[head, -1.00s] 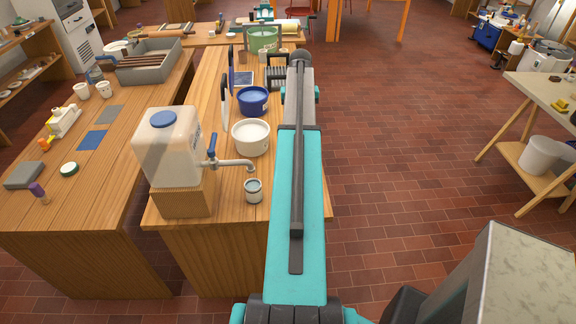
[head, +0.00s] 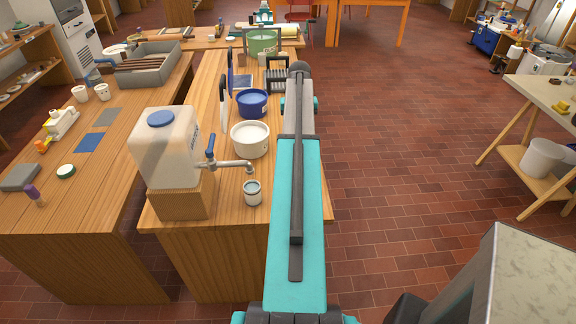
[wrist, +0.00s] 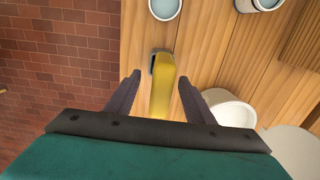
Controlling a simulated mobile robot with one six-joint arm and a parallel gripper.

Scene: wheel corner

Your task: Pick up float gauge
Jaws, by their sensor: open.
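A yellow, elongated thing (wrist: 162,88) with a dark grey end, which looks like the float gauge, shows in the wrist view over the wooden bench top. My gripper (wrist: 160,88) is open, with one dark finger on each side of the yellow thing. Its fingers look apart from it, with a gap on both sides. I cannot tell how deep between the fingers it lies, and its near end is hidden by the gripper body. In the head view my teal arm covers this spot, so neither the gripper nor the gauge shows there.
A white tank (head: 165,148) with a tap stands on the wooden bench (head: 225,240), a small cup (head: 252,193) below the tap. A white tub (head: 250,140) and a blue tub (head: 252,103) stand close left of my arm. Brick floor (head: 410,200) lies open at right.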

